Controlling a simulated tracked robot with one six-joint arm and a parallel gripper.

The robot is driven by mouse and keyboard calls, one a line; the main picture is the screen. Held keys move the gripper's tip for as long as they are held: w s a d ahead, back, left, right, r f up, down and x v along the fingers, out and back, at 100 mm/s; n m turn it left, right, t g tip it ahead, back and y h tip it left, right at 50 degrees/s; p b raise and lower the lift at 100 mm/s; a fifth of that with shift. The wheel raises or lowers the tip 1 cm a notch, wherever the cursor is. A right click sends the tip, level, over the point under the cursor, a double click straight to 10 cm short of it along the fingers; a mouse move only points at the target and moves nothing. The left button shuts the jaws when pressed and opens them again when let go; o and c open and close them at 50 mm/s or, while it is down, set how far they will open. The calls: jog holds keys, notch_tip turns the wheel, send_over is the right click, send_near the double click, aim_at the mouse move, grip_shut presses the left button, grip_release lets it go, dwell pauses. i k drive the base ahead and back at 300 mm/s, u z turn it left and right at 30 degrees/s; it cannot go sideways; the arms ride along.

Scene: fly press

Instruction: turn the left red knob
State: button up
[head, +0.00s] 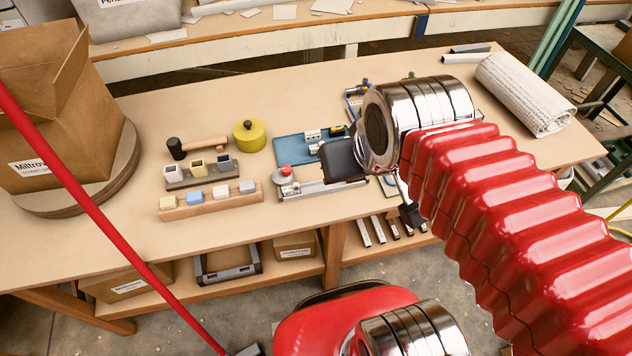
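A red knob (286,170) sits on a round grey base at the left end of a metal rail (325,189) on the bench. Only this one red knob shows; my arm covers the area to its right, so a second one cannot be seen. My gripper (345,162) shows as a dark block below my chrome wrist, above the bench and to the right of the knob. It looks apart from the knob. Its fingers are mostly hidden, and I cannot tell their opening.
A blue tray (291,149) lies behind the rail. To the left are a yellow round tin (249,135), a mallet (200,145), a rack of small cups (202,172) and a wooden block holder (210,202). A cardboard box (60,130) stands far left. Bare bench lies in front.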

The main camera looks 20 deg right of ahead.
aim_at(282, 176)
jog(key=k, duration=1.35)
jog(key=u, duration=0.55)
jog(key=i, duration=1)
jog(key=u, duration=0.55)
